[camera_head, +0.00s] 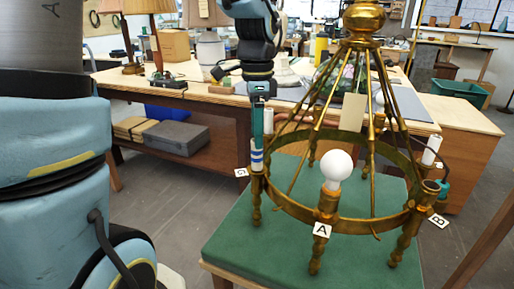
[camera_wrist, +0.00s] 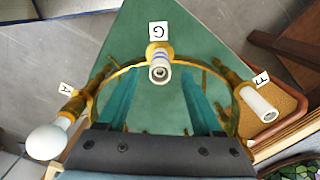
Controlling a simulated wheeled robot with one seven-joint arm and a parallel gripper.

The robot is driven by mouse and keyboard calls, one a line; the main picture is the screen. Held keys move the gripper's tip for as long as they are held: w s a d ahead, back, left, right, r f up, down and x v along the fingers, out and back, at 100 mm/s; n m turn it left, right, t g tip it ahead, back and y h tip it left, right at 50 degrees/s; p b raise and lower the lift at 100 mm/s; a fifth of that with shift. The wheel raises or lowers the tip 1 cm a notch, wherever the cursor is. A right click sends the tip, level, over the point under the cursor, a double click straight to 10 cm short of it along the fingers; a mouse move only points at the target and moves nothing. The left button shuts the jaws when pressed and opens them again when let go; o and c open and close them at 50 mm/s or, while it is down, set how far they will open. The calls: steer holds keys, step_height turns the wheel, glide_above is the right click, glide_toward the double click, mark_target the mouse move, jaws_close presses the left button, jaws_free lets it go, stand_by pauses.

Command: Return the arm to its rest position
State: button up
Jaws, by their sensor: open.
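The brass chandelier (camera_head: 345,212) stands on a green-topped table (camera_head: 225,240). A white round bulb (camera_head: 336,165) sits upright in the socket tagged A, and it also shows in the wrist view (camera_wrist: 46,141). My gripper (camera_head: 257,136) points down at the chandelier's left side, by the socket tagged G. In the wrist view, my gripper (camera_wrist: 160,85) has its two teal fingers spread apart with nothing held. The white blue-banded sleeve at G (camera_wrist: 159,70) lies ahead between the fingertips; whether they touch it I cannot tell.
Brass rods rise from the ring to the top hub (camera_head: 362,20), close beside my arm. A white sleeve with tag F (camera_wrist: 261,101) stands on the ring's right in the wrist view. A wooden workbench (camera_head: 165,100) with lamps stands behind.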

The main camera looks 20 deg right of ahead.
step_height(320, 180, up, 5)
steer(key=shift+f, duration=0.2)
steer(key=a+f+n, duration=0.6)
steer(key=a+n, duration=0.3)
steer(key=a, duration=0.3)
steer(key=s+a+f+n+t, duration=0.1)
steer(key=a+f+n, duration=0.5)
steer(key=a+n, duration=0.4)
steer(key=shift+s+a+t, duration=0.25)
steer(key=shift+a+t, duration=0.05)
steer(key=shift+a, duration=0.55)
